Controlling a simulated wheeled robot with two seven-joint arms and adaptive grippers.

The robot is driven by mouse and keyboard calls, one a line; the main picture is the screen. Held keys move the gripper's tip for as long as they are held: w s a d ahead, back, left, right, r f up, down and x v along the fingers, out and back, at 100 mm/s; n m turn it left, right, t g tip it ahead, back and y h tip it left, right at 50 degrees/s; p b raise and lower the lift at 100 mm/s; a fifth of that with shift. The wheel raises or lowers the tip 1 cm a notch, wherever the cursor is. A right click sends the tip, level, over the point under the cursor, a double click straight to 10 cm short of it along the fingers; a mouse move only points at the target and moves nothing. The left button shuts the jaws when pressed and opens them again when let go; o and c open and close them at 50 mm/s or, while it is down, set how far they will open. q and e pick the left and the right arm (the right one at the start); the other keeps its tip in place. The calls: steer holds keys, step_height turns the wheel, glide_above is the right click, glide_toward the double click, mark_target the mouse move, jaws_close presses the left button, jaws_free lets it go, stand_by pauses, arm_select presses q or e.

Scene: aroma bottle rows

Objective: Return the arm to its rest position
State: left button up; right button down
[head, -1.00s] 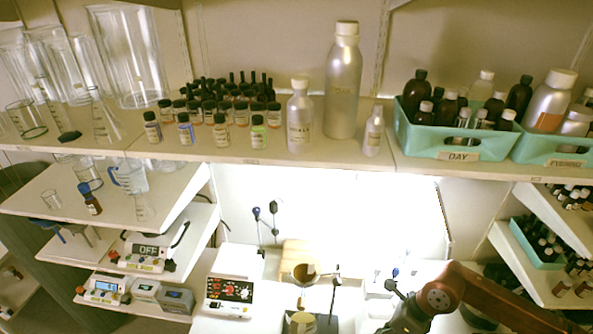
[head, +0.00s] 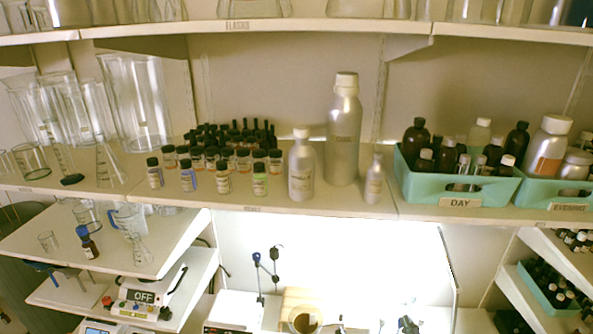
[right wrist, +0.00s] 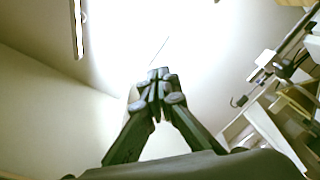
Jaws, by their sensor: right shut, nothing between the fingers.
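My right gripper (head: 408,325) shows only as a small dark shape at the bottom edge of the head view, below the shelf and in front of the bright back panel. In the right wrist view its two dark fingers (right wrist: 158,76) meet at the tips. They are shut and hold nothing. The rest of the right arm is out of the head view. My left gripper is not in view.
The long shelf (head: 330,203) holds small bottles, silver bottles (head: 342,145) and teal crates, one labelled DAY (head: 460,203). Glassware stands at the left. No object touches the fingers in the right wrist view.

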steer(key=s+d+f+m+g+h, duration=0.1)
steer(key=s+d+f+m+g, duration=0.15)
steer(key=f, duration=0.25)
steer(key=s+d+f+m+g+h, duration=0.2)
steer(key=s+d+f, duration=0.1)
steer(key=f, duration=0.3)
steer(key=s+f+m+g+y, duration=0.1)
steer(key=s+f+m+g, duration=0.3)
steer(key=s+f, duration=0.6)
steer(key=s+f+m+g+y, duration=0.15)
steer(key=s+f+g, duration=0.35)
steer(key=s+f, duration=0.5)
steer(key=s+a+f+g+b, duration=0.1)
steer(key=s+f+b, duration=0.15)
steer(key=f, duration=1.45)
steer(key=s+a+f+g+b, duration=0.1)
steer(key=f+b, duration=0.3)
steer(key=f, duration=1.4)
steer(key=s+f+n+b, duration=0.1)
steer(key=s+f+b, duration=0.3)
steer(key=s+f, duration=1.5)
steer(key=shift+s+d+f+g, duration=0.2)
steer(key=shift+f+g, duration=0.15)
steer(key=shift+f, duration=0.6)
